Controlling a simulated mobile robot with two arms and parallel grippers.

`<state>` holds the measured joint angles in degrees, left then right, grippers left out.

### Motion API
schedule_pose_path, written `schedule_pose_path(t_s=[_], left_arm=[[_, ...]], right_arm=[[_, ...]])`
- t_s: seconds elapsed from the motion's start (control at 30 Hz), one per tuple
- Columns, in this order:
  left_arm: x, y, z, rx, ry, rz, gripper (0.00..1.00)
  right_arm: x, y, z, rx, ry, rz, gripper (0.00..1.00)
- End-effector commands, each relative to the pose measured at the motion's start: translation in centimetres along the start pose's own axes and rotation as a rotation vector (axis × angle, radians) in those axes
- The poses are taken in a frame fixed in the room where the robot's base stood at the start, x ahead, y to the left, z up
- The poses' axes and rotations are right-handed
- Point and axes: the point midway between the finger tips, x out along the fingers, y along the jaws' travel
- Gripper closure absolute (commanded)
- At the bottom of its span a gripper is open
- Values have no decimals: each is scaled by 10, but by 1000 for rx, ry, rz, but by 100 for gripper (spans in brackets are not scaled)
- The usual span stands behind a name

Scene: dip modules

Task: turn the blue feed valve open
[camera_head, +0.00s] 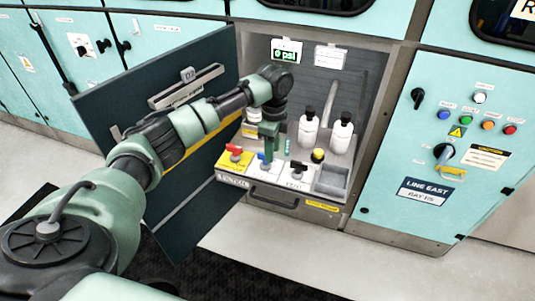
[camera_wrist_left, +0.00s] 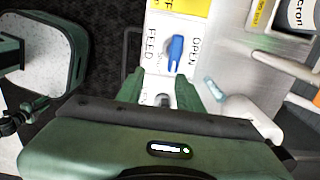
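The blue feed valve handle (camera_wrist_left: 175,50) stands on a white panel in the left wrist view, with FEED to its left and OPEN to its right. It also shows low in the cabinet in the head view (camera_head: 264,161), partly hidden by my gripper. My left gripper (camera_wrist_left: 162,80) points down over the panel, its green fingers apart. The blue handle is just beyond the fingertips, not visibly gripped. A dark handle (camera_wrist_left: 162,100) shows between the fingers, lower in the picture. The left gripper also shows in the head view (camera_head: 268,142). My right gripper is not in view.
A red valve handle (camera_head: 234,149) is left of the blue one and a black handle (camera_head: 297,167) is right. White bottles (camera_head: 341,135) stand behind. The open dark cabinet door (camera_head: 150,105) is at the left, close to my arm.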

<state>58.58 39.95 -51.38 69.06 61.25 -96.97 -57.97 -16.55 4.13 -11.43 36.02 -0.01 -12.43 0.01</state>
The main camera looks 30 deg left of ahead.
Motion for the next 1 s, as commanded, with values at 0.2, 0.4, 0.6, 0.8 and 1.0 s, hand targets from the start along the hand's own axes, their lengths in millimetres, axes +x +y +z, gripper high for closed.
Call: schedule_pose_path(t_s=[0.2,0.4,0.6,0.8,1.0], left_arm=[[-34,-19,30,-13,12,-3,64],[-12,-19,31,-14,13,0,64],[20,-19,30,-14,13,-2,64],[39,-20,29,-13,14,-3,64],[43,-20,29,-14,14,-4,64]], right_arm=[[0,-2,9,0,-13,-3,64],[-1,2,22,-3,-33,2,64],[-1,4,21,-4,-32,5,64],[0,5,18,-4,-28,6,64],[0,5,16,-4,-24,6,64]])
